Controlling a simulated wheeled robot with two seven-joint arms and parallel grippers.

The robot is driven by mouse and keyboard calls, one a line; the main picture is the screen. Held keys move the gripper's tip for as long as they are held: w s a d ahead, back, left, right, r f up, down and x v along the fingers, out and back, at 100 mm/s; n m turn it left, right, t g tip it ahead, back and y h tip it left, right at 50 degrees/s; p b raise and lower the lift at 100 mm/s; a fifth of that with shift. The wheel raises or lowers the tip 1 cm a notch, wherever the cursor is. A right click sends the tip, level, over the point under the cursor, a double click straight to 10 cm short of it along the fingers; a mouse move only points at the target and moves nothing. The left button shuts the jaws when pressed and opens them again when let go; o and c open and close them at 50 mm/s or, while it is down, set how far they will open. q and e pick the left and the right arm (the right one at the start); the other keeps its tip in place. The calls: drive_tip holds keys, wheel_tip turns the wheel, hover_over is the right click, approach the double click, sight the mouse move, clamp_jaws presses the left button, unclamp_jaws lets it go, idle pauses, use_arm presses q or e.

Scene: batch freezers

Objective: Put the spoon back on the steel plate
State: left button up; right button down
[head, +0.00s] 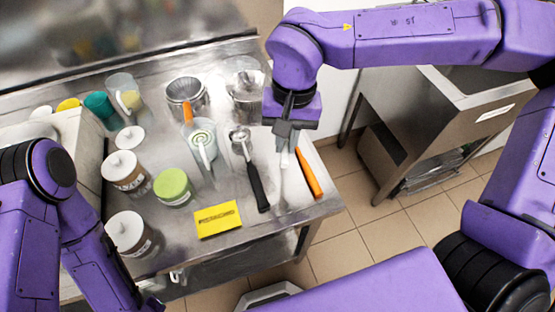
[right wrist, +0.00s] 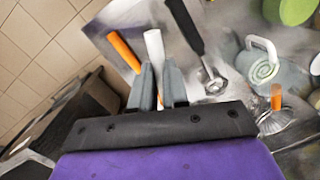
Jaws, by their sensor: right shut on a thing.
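My right gripper (head: 284,137) points down over the right part of the steel table and is shut on a white-handled utensil (head: 284,161), which I take for the spoon. In the right wrist view the white handle (right wrist: 154,50) rises beyond the fingers of the gripper (right wrist: 161,75); the utensil's other end is hidden. An orange-handled tool (head: 309,174) lies just right of it, near the table edge. I cannot pick out a separate steel plate from the shiny steel top (head: 285,208). My left arm enters at left; its gripper does not show.
A black-handled scoop (head: 252,170) lies left of the gripper. A clear jug (head: 203,147), a green-lidded tub (head: 173,187), white-lidded jars (head: 125,171) and a yellow card (head: 217,219) stand or lie farther left. Metal cups (head: 185,95) are behind. The front right corner is fairly clear.

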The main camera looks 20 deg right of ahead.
drive_tip(key=s+a+r+m+t+b, duration=0.1)
drive_tip(key=s+a+r+m, duration=0.1)
drive_tip(key=s, duration=0.4)
drive_tip(key=s+a+r+m, duration=0.1)
drive_tip(key=s+m, duration=0.1)
drive_tip(key=s, duration=0.4)
drive_tip(key=shift+m+h, duration=0.3)
drive_tip(key=shift+m, duration=0.1)
drive_tip(key=w+f, duration=0.4)
drive_tip(key=w+f+p, duration=0.1)
drive_tip(key=w+f, duration=0.3)
drive_tip(key=w, duration=0.1)
drive_tip(key=w+f+p, duration=0.1)
drive_tip(key=w+f, duration=0.3)
drive_tip(key=f, duration=0.1)
drive_tip(key=shift+w+d, duration=0.35)
drive_tip(key=shift+w+f, duration=0.1)
use_arm(q)
drive_tip(key=shift+s+a+r, duration=0.1)
drive_tip(key=shift+s+r, duration=0.4)
drive_tip(key=shift+s, duration=0.15)
drive_tip(key=shift+p, duration=0.3)
use_arm(e)
drive_tip(key=shift+f, duration=0.2)
